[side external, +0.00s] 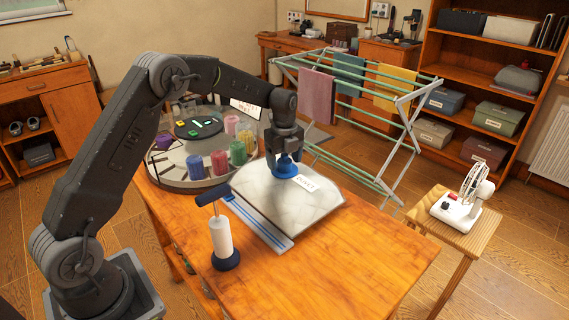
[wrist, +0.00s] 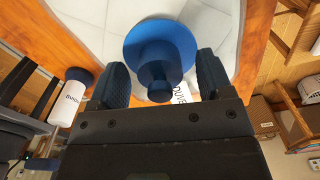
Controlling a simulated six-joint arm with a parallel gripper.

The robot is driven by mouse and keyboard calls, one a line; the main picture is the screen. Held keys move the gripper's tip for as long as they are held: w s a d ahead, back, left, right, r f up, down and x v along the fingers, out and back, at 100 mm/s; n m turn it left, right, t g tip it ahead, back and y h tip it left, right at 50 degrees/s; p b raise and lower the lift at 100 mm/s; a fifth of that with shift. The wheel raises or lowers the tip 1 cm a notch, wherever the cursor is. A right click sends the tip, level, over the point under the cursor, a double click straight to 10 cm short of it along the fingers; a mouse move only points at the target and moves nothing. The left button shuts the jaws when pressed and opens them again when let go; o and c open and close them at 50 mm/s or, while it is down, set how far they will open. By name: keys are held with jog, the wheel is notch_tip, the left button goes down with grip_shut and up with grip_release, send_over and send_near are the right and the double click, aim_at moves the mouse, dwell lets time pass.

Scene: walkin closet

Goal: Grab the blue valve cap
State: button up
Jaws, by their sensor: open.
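The blue valve cap (side external: 287,169) has a wide round flange and a narrower stub, and sits on a pale stone-like slab (side external: 262,196) on the wooden table. It also shows in the wrist view (wrist: 160,50). My gripper (side external: 287,152) is right above the cap, pointing down. In the wrist view my gripper (wrist: 160,80) is open, with one dark finger on each side of the cap's stub and gaps between. The cap's upper part is partly hidden by the gripper in the side view.
A round tray (side external: 160,180) with coloured cylinders stands behind left. The table's right front (side external: 370,260) is clear. A drying rack (side external: 360,120) stands behind.

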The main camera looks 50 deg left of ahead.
jog(key=shift+f, duration=0.45)
jog(key=c, duration=1)
jog(key=shift+o, duration=0.2)
jog(key=shift+r, duration=0.15)
